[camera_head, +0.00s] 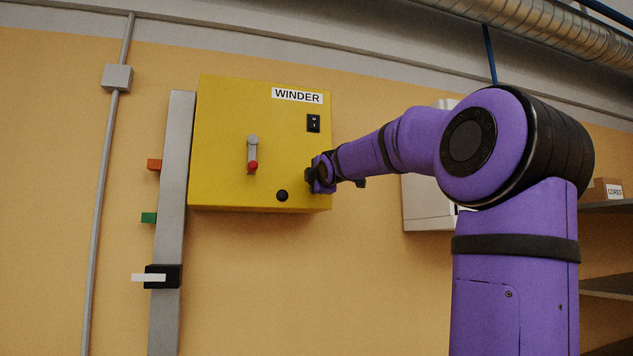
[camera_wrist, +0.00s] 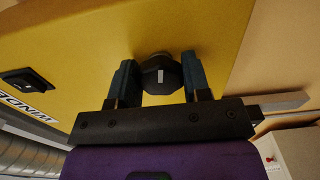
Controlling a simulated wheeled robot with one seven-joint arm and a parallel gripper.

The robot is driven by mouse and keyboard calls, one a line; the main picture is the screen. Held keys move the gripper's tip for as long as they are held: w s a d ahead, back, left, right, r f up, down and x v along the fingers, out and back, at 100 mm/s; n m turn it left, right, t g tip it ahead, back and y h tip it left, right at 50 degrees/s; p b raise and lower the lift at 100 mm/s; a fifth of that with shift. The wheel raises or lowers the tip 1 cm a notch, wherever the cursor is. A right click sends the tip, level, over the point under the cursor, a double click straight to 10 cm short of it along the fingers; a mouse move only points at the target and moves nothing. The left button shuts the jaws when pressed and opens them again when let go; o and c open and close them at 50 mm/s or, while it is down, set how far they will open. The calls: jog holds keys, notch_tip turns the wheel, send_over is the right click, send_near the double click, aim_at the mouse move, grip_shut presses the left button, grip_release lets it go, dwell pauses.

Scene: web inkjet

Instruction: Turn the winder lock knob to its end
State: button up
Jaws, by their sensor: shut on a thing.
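The yellow winder panel (camera_head: 225,130) hangs on the wall with a "WINDER" label (camera_head: 297,96). In the wrist view, the black lock knob (camera_wrist: 153,82) stands out from the yellow face (camera_wrist: 90,70), with a pale mark on its front running up and down in the picture. My gripper (camera_wrist: 160,75) is shut on the knob, one finger on each side. In the head view, my gripper (camera_head: 318,178) is at the panel's lower right and hides the knob.
A pale box (camera_head: 425,195) hangs right.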

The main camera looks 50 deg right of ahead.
jog(key=n, duration=0.5)
jog(key=shift+f+n, duration=0.15)
jog(key=shift+n, duration=0.15)
jog(key=n, duration=0.4)
jog(key=shift+n, duration=0.3)
jog(key=n, duration=0.5)
jog(key=shift+n, duration=2.4)
jog(key=o, duration=0.9)
jog(key=shift+a, duration=0.1)
jog(key=shift+o, duration=0.2)
jog(key=shift+r, duration=0.2)
jog(key=shift+s, duration=0.1)
